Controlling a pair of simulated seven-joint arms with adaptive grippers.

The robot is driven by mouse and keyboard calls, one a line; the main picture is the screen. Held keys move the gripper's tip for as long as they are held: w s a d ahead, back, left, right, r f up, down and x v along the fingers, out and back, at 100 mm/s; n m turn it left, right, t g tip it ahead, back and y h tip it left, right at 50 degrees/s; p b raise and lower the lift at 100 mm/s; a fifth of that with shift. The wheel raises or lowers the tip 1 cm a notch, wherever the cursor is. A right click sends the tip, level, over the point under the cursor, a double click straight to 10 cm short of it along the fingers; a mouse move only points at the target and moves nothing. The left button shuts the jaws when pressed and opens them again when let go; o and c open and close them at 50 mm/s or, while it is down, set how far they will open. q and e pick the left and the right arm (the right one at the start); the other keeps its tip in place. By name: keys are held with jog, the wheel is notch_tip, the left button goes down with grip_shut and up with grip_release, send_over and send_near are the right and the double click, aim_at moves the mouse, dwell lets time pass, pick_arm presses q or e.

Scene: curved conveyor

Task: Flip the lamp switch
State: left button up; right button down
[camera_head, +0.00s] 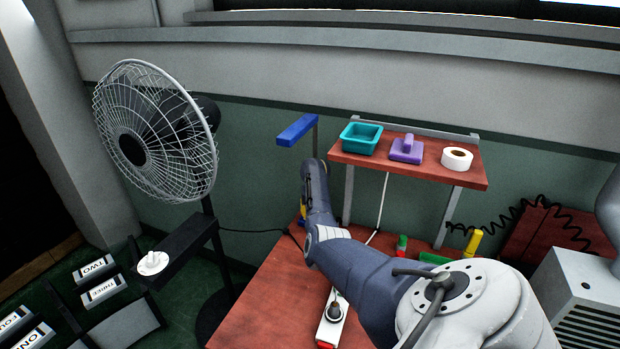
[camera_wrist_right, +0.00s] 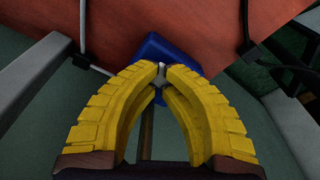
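The lamp has a blue bar-shaped head (camera_head: 298,130) on a thin grey post, left of the small red shelf in the head view. Its blue head (camera_wrist_right: 178,50) also shows in the right wrist view, just beyond my fingertips. My right gripper (camera_wrist_right: 164,72) has yellow fingers whose tips come together in front of the blue head. A small pale piece shows at the tips; I cannot tell whether it is the switch or whether it is held. In the head view my right arm hides most of this gripper. My left gripper is not in view.
A red table (camera_head: 262,300) carries a white power strip (camera_head: 331,322) with a plug. The red shelf (camera_head: 420,172) holds a teal tray (camera_head: 361,138), a purple block (camera_head: 407,149) and a white tape roll (camera_head: 457,158). A fan (camera_head: 155,130) stands left; cables run near the gripper.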

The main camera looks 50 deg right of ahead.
jog(key=shift+f, duration=0.15)
jog(key=shift+r, duration=3.5)
